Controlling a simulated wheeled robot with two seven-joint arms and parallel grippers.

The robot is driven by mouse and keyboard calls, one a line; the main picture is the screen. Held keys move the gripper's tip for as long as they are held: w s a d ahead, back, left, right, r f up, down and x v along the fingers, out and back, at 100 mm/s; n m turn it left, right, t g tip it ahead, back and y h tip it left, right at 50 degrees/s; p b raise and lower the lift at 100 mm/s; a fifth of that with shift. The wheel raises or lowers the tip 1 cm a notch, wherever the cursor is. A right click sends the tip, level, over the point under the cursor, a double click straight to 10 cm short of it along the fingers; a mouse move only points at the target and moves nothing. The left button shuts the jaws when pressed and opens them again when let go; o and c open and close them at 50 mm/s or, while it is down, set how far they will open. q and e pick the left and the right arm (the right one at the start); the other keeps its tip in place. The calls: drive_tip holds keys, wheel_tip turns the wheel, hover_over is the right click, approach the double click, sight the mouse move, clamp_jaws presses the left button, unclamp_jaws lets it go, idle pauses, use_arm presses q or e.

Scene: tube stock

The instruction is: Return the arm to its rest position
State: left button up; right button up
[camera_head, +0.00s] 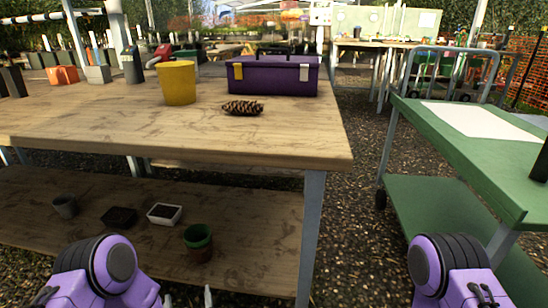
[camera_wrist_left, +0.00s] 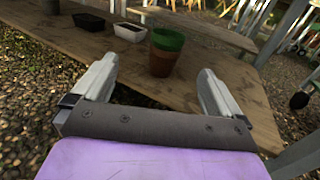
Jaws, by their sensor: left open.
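My left arm shows at the bottom left of the head view, and the tips of my left gripper (camera_head: 188,299) just show at the bottom edge. In the left wrist view the left gripper (camera_wrist_left: 158,85) has its two grey fingers wide apart with nothing between them. Beyond the fingers, apart from them, a green-rimmed pot (camera_wrist_left: 165,52) stands on the lower shelf (camera_wrist_left: 232,75). My right arm shows at the bottom right of the head view; its gripper is out of the picture.
The wooden table (camera_head: 110,135) holds a yellow pot (camera_head: 177,82), a pinecone (camera_head: 243,107) and a purple toolbox (camera_head: 272,76). Its lower shelf carries a white tray (camera_head: 164,213) and small pots. A green cart (camera_head: 455,150) stands at right. Gravel lies between them.

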use_arm(q)
drive_tip(key=s+d+f+m+g+h+b, duration=0.15)
drive_tip(key=s+f+m+g, duration=0.35)
drive_tip(key=m, duration=0.7)
drive_tip(key=s+a+f+m+g+h, duration=0.1)
drive_tip(key=s+f+m+g+h, duration=0.15)
drive_tip(key=s+f+m, duration=0.65)
drive_tip(key=s+a+f+m+g+y+b, duration=0.1)
drive_tip(key=s+a+f+m+g+b, duration=0.1)
drive_tip(key=s+a+m+g, duration=0.35)
drive_tip(key=s+a+f+m+g+b, duration=0.2)
drive_tip(key=s+f+m+b, duration=0.1)
drive_tip(key=s+m, duration=0.55)
use_arm(e)
wheel_tip(320, 180, down, 6)
drive_tip(key=s+g, duration=0.1)
use_arm(q)
wheel_tip(320, 180, up, 39)
drive_tip(key=n+t+p, duration=0.1)
drive_tip(key=n+p, duration=0.1)
drive_tip(key=p, duration=3.6)
drive_tip(key=shift+w+a+f+y+p, duration=0.2)
drive_tip(key=shift+y+p, duration=0.1)
drive_tip(key=shift+y, duration=0.1)
use_arm(e)
wheel_tip(320, 180, up, 38)
drive_tip(key=w+t, duration=0.1)
drive_tip(key=shift+w, duration=0.2)
